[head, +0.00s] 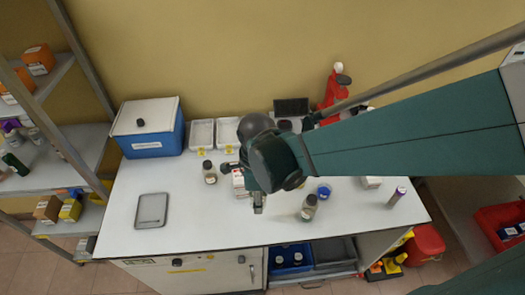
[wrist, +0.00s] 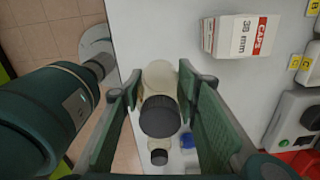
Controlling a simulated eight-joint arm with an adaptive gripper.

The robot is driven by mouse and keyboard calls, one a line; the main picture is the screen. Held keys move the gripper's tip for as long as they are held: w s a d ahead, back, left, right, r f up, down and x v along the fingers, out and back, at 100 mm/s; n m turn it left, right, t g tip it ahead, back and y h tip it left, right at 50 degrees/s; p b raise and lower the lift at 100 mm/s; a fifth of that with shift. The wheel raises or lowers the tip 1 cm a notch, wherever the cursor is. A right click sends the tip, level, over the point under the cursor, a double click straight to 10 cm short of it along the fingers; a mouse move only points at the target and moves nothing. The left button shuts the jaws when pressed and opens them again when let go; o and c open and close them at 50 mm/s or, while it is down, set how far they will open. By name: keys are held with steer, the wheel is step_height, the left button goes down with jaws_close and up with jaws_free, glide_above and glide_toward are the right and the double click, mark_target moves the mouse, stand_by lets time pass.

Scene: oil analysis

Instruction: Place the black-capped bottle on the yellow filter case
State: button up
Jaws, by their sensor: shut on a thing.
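My gripper (wrist: 160,100) is shut on a bottle with a dark, black-looking cap (wrist: 160,118) and a cream body (wrist: 160,75). The bottle stands between the two green finger pads. In the head view my gripper (head: 259,203) is over the front middle of the white bench, and my arm hides most of the held bottle. A yellow box (head: 70,210) sits on the lower left shelf; I cannot tell whether it is the yellow filter case. No other clear yellow case shows on the bench.
Another dark-capped bottle (head: 309,206) and a blue cap (head: 323,190) are to the right. A further bottle (head: 209,172), a grey tray (head: 151,210) and a blue cooler (head: 147,127) are left. A white caps box (wrist: 240,37) is close by. The bench's front edge is near.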

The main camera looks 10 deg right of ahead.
steer(key=shift+w+d+r, duration=0.15)
steer(key=shift+w+d, duration=0.35)
steer(key=shift+w, duration=0.1)
steer(key=w+d+r+p, duration=0.1)
steer(key=w+d, duration=0.4)
steer(key=d, duration=0.3)
steer(key=w+d+r+n+p, duration=0.1)
steer(key=w+d+p, duration=0.1)
steer(key=w+d, duration=0.4)
steer(key=shift+w+d+r, duration=0.15)
steer(key=shift+w+d, duration=0.05)
steer(key=shift+d, duration=0.85)
steer(key=shift+f, duration=2.9)
steer(key=shift+f+b, duration=0.35)
steer(key=shift+f, duration=1.75)
steer(key=shift+f, duration=0.15)
